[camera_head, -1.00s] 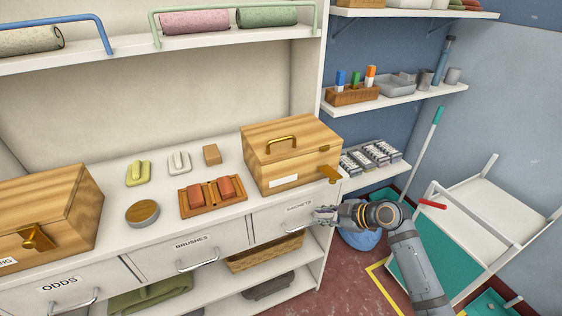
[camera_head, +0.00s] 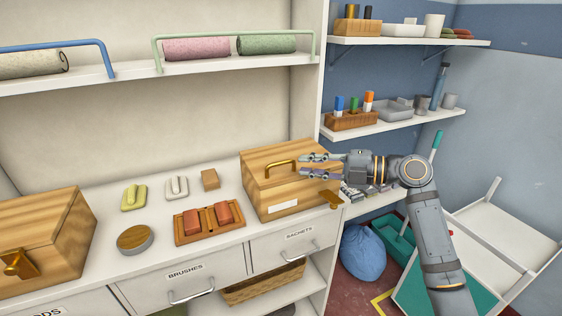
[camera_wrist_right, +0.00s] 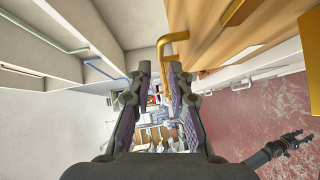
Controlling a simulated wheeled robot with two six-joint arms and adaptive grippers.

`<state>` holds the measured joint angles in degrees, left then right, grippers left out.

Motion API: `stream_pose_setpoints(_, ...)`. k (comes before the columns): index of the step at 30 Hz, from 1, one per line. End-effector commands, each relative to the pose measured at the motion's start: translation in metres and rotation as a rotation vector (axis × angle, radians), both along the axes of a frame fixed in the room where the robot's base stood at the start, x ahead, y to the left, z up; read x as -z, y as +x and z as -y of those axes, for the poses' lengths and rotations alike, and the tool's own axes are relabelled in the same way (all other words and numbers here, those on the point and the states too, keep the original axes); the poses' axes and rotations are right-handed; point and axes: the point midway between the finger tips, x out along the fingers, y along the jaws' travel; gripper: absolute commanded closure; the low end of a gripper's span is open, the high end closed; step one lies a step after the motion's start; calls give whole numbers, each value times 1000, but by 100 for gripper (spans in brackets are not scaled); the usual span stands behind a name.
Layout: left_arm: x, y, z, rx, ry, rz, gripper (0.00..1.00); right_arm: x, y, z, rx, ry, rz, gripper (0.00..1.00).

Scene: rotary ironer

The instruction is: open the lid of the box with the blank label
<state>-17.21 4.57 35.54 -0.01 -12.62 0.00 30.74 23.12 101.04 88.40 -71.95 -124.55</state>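The wooden box with the blank label (camera_head: 262,195) stands at the right end of the counter, lid closed. Its white label (camera_head: 284,207) carries no writing. A brass handle (camera_head: 281,164) is on the lid, and a brass fitting (camera_head: 331,199) sticks out at the front right corner. My right gripper (camera_head: 305,165) is open and empty, just right of the handle, fingers pointing left. In the right wrist view the brass handle (camera_wrist_right: 170,42) is just ahead of the open fingers; no contact shows. My left gripper (camera_wrist_right: 292,142) appears at lower right there, too small to read.
Another wooden box (camera_head: 45,240) stands at the left of the counter. Between them lie a brush tray (camera_head: 208,234), a round tin (camera_head: 135,239) and small blocks. A shelf (camera_head: 400,124) with bottles is behind my right arm. A blue bag (camera_head: 363,253) is on the floor.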

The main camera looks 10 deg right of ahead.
Motion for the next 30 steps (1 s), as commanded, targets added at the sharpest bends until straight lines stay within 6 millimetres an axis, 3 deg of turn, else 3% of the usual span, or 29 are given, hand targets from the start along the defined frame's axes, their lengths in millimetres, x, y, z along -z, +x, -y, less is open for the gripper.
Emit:
stream_pose_setpoints(6,-17,0,0,0,0,0,60,3,21,-44,-3,6,-3,80)
stream_pose_setpoints(12,-22,0,0,0,0,0,60,8,32,-66,0,2,-2,80)
stream_pose_setpoints(22,-22,0,0,0,0,0,60,11,35,-70,1,0,-2,80)
stream_pose_setpoints(26,-22,0,0,0,0,0,60,11,35,-70,1,0,-2,98)
stream_pose_setpoints(30,-22,0,0,0,0,0,60,11,35,-70,1,-1,-3,100)
